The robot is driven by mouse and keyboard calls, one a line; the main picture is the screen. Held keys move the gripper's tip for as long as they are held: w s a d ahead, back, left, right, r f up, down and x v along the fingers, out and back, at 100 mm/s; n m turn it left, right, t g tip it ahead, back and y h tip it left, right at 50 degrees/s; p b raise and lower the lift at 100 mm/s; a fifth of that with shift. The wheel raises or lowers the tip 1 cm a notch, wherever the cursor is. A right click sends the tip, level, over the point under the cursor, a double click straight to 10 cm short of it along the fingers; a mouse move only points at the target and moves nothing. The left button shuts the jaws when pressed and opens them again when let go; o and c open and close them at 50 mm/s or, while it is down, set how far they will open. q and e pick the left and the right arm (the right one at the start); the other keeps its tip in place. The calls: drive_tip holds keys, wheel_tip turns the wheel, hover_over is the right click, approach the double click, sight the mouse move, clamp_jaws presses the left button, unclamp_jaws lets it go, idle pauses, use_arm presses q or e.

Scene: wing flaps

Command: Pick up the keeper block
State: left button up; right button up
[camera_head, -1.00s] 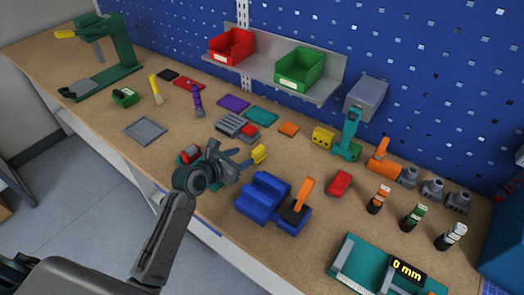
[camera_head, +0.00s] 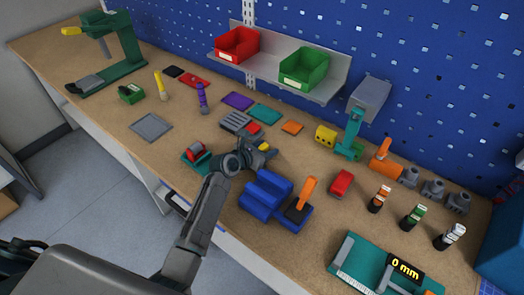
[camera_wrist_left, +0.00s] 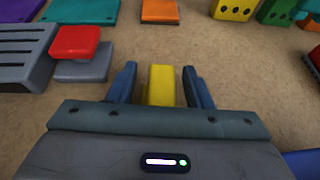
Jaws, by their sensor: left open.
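A small yellow block, which I take to be the keeper block (camera_wrist_left: 161,86), lies on the wooden bench. In the left wrist view it sits between the two blue-grey fingers of my left gripper (camera_wrist_left: 160,92), with a gap on each side. In the head view my left gripper (camera_head: 260,153) is low over the bench at the yellow block (camera_head: 265,147) and partly hides it. The left gripper is open. My right gripper is not in view.
A blue cradle-like block (camera_head: 265,190) and an orange-handled tool (camera_head: 303,195) stand just in front. A grey slotted block (camera_head: 234,122) with a red block (camera_head: 253,128) is close behind. A red-and-teal part (camera_head: 197,153) lies left. An orange plate (camera_head: 292,128) lies farther back.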

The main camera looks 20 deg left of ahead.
use_arm(q)
drive_tip(key=shift+w+d+f, duration=0.1)
drive_tip(key=shift+w, duration=0.1)
drive_tip(key=shift+s, duration=0.1)
drive_tip(key=c, duration=0.8)
